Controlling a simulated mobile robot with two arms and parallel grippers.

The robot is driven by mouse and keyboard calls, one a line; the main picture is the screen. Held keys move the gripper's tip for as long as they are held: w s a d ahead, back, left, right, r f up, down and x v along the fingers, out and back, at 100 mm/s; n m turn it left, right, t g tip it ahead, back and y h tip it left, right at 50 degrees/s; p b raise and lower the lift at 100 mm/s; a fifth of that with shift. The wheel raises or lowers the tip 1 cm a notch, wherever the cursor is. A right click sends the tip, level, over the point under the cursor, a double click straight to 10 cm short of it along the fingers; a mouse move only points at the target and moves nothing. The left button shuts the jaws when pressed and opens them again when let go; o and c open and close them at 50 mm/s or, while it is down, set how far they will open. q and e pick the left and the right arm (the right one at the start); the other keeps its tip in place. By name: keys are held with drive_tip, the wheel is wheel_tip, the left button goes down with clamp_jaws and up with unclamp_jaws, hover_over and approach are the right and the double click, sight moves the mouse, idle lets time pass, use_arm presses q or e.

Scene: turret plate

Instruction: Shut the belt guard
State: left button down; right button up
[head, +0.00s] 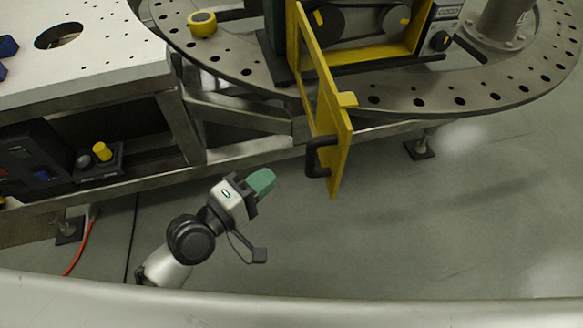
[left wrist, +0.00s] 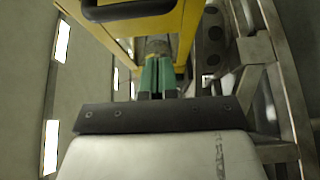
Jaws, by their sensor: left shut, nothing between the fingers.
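The yellow belt guard (head: 325,105) stands open, swung out from the belt housing (head: 405,45) toward the front of the turret plate (head: 470,103). Its black handle (head: 318,157) is on the near end, facing left. Pulleys and a belt show uncovered in the housing. My left gripper (head: 263,182) has green fingers that are shut and empty, to the left of the handle and a little below it, apart from it. In the left wrist view the shut fingers (left wrist: 158,78) point toward the yellow guard (left wrist: 190,25), with the black handle (left wrist: 130,10) at the top. My right gripper is not in view.
A white perforated table (head: 90,60) stands at the left, with a metal frame below it. A yellow-topped round knob (head: 202,22) sits on the turret plate. A control box with a yellow button (head: 102,151) is under the table. The floor right of the guard is clear.

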use_arm(q)
drive_tip(key=d, duration=0.2)
drive_tip(key=w+d+p, duration=0.1)
drive_tip(key=d, duration=0.2)
drive_tip(key=shift+w+d+f, duration=0.1)
drive_tip(key=shift+w, duration=0.1)
